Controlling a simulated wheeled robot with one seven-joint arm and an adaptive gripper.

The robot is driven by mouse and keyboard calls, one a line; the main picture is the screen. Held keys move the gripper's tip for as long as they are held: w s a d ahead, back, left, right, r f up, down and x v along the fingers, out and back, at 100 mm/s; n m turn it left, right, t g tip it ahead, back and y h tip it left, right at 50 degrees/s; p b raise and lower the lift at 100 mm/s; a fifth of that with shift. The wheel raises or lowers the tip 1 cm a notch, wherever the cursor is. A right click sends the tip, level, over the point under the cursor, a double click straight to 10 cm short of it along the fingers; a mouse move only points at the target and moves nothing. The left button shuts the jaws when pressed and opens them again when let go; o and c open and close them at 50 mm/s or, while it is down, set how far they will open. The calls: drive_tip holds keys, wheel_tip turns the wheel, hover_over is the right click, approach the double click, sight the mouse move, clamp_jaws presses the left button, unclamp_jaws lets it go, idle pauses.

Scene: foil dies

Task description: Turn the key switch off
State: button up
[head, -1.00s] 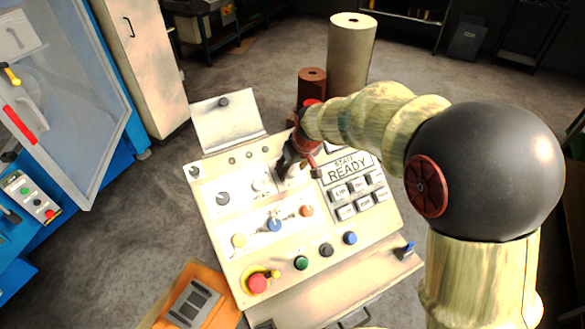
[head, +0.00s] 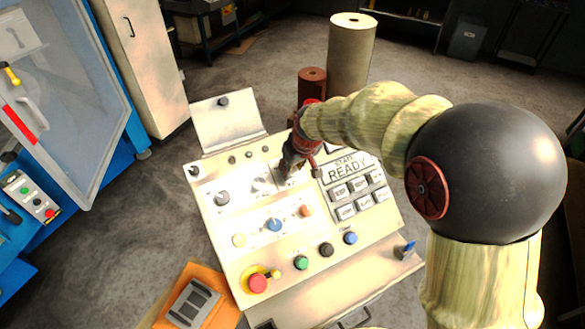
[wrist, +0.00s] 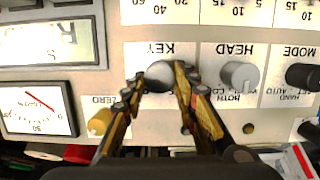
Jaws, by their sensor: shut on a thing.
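The key switch (wrist: 160,74) is a round grey knob under the upside-down KEY label in the wrist view. My gripper (wrist: 161,80) has one finger on each side of it and is shut on it. The fingers hide its sides, so I cannot read which position it is at. In the head view my gripper (head: 286,170) reaches down to the upper middle of the sloped cream control panel (head: 215,225), left of the READY display. The key switch is hidden behind the fingers there.
Beside the key are the light grey HEAD knob (wrist: 240,76) and the black MODE knob (wrist: 302,77). A yellow ZERO knob (wrist: 100,122) and a dial gauge (wrist: 38,110) are close by. A red emergency button (head: 257,284) is at the panel's lower left. Brown and beige rolls (head: 351,55) stand behind.

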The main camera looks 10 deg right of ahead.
drive_tip(key=n+b, duration=0.1)
drive_tip(key=n, duration=0.3)
drive_tip(key=shift+s+a+f+t+h+b, duration=0.1)
drive_tip(key=shift+a+t+h+b, duration=0.05)
drive_tip(key=shift+t+h+b, duration=0.2)
drive_tip(key=n+b, duration=0.1)
drive_tip(key=n, duration=0.3)
drive_tip(key=shift+s+t+h, duration=0.1)
drive_tip(key=shift+t+h, duration=0.25)
drive_tip(key=n, duration=0.4)
drive_tip(key=shift+s+a+n+t, duration=0.1)
drive_tip(key=shift+s+n+t, duration=0.05)
drive_tip(key=shift+n+t, duration=0.25)
drive_tip(key=shift+n+t+b, duration=0.3)
drive_tip(key=shift+n+t, duration=0.2)
drive_tip(key=shift+n, duration=1.4)
drive_tip(key=shift+f+n, duration=0.1)
drive_tip(key=shift+n, duration=0.2)
drive_tip(key=o, duration=1.1)
drive_tip(key=shift+o, duration=0.2)
drive_tip(key=shift+s, duration=0.1)
